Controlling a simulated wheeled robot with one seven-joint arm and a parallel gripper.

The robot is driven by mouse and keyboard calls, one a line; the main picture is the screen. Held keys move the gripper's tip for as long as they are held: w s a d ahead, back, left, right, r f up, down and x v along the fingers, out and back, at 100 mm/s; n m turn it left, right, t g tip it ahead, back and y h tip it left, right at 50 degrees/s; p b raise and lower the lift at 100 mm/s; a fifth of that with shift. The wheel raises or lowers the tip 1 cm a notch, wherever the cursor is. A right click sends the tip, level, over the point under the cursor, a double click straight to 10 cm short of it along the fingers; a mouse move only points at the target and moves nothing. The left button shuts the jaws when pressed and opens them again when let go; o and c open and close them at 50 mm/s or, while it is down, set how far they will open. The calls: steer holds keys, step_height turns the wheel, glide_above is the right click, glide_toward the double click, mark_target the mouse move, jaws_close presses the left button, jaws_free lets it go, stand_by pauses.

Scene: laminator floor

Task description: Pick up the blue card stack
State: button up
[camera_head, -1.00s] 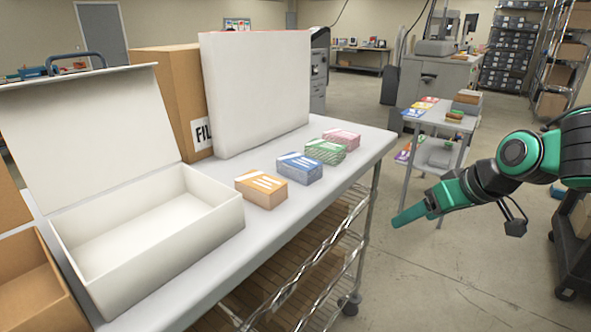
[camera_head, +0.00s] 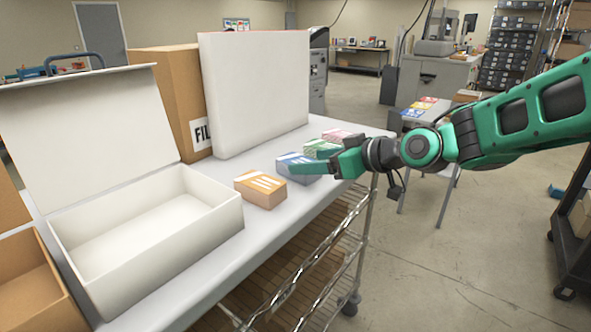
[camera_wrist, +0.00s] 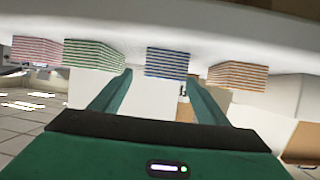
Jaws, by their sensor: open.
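The blue card stack (camera_head: 293,163) lies on the grey table, between the orange and green stacks. My gripper (camera_head: 300,169) is at the table's front side, level with the blue stack, and hides part of it in the head view. In the wrist view the blue stack (camera_wrist: 167,62) appears ahead, between the two spread fingertips of my gripper (camera_wrist: 160,84). The fingers are open and empty. I cannot tell the exact gap between the fingertips and the stack.
The orange stack (camera_head: 260,189) lies left of the blue one; the green (camera_head: 320,148) and pink (camera_head: 337,135) stacks lie right. An open white box (camera_head: 150,235) stands on the table (camera_head: 222,266) at left. A tall white panel (camera_head: 255,90) stands behind the stacks.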

mark_target(300, 161)
steer(key=x, duration=0.5)
steer(key=shift+s+a+r, duration=0.1)
steer(key=shift+a+r, duration=0.05)
steer(key=shift+a, duration=0.05)
steer(key=c, duration=1.2)
steer(key=shift+r, duration=0.1)
steer(key=shift+c, duration=0.2)
